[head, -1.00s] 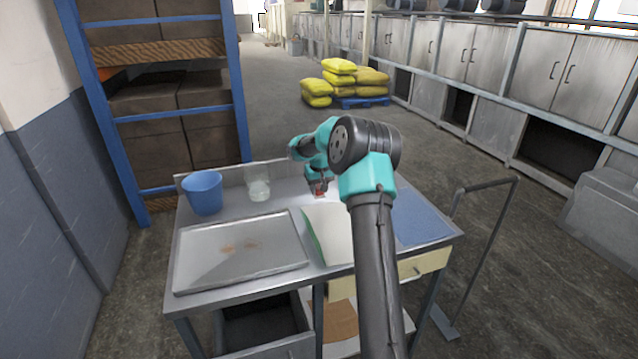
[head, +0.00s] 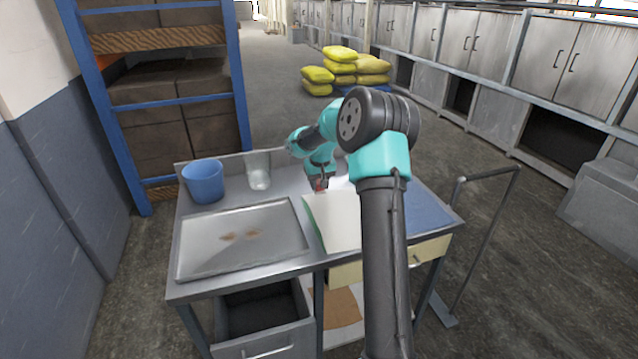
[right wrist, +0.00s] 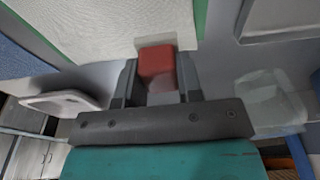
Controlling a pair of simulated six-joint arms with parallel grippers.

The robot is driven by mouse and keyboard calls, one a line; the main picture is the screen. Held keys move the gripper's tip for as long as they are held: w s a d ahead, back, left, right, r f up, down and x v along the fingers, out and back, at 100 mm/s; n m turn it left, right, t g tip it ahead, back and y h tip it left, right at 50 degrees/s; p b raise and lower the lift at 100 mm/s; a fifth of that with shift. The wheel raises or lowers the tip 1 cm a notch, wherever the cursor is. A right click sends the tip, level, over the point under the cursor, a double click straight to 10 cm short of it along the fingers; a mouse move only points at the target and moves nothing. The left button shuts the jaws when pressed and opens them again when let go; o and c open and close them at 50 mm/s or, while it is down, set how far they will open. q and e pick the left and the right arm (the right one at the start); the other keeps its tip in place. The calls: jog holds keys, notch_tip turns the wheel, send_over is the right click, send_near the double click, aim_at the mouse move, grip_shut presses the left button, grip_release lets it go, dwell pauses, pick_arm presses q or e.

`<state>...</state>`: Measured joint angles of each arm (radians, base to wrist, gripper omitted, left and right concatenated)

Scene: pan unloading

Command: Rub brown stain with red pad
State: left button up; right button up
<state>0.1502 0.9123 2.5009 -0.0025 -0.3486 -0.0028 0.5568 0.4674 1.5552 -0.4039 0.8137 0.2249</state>
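The brown stain (head: 229,237) shows as small brown marks on the grey tray (head: 190,262) at the left front of the table. The red pad (right wrist: 156,66) is a small red block between the fingers of my right gripper (right wrist: 157,80). Both fingers appear to touch its sides, so the gripper looks shut on it. In the head view the right gripper (head: 319,182) is beyond the white and green sheet, to the right of the tray, with a bit of red at its tip. Whether the pad is clear of the table cannot be told. My left gripper is out of view.
A blue bucket (head: 203,181) and a clear glass (head: 258,172) stand behind the tray. A white sheet with a green edge (head: 335,222) lies right of the tray. A blue mat (head: 428,212) covers the right end. An open drawer (head: 262,315) sits below.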

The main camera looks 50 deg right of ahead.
jog(key=shift+c, duration=1.2)
jog(key=shift+w+a, duration=0.2)
jog(key=shift+a, duration=0.05)
jog(key=w+a+n, duration=0.1)
jog(key=w+a, duration=0.1)
jog(key=a, duration=0.2)
jog(key=w+a+r+n, duration=0.1)
jog(key=w+a+n, duration=0.1)
jog(key=w+a, duration=0.1)
jog(key=w+a+n, duration=0.1)
jog(key=w+a, duration=0.1)
jog(key=a, duration=0.4)
jog(key=shift+w+r+y, duration=0.25)
jog(key=shift+y, duration=0.15)
jog(key=w+a+r+n, duration=0.1)
jog(key=w+a+n, duration=0.1)
jog(key=a, duration=0.5)
jog(key=w+a+r+n, duration=0.1)
jog(key=w+a+n, duration=0.1)
jog(key=a, duration=0.6)
jog(key=shift+w+a+n+y, duration=0.15)
jog(key=shift+a+n+y, duration=0.15)
jog(key=shift+n, duration=0.2)
jog(key=shift+d, duration=0.1)
